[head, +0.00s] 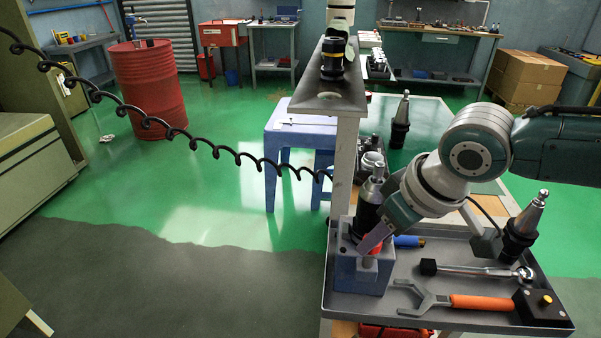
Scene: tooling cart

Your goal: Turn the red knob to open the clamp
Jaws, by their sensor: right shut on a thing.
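The clamp is a blue-grey block (345,272) at the near left corner of the grey cart tray (450,248). A dark tool holder with a metal top (370,203) stands upright in it. The red knob (371,248) is on the block's right side, partly hidden by my gripper. My right gripper (372,243) comes down from the right and is shut on the red knob. Its far finger is mostly hidden. My left gripper is not in view.
On the tray lie an orange-handled spanner (470,302), a ratchet (480,270), a blue-handled tool (409,241) and a black block with a yellow button (541,305). A tool holder (524,228) stands at the right. A raised shelf (325,98) is behind the clamp. A coiled black cable (215,150) hangs at left.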

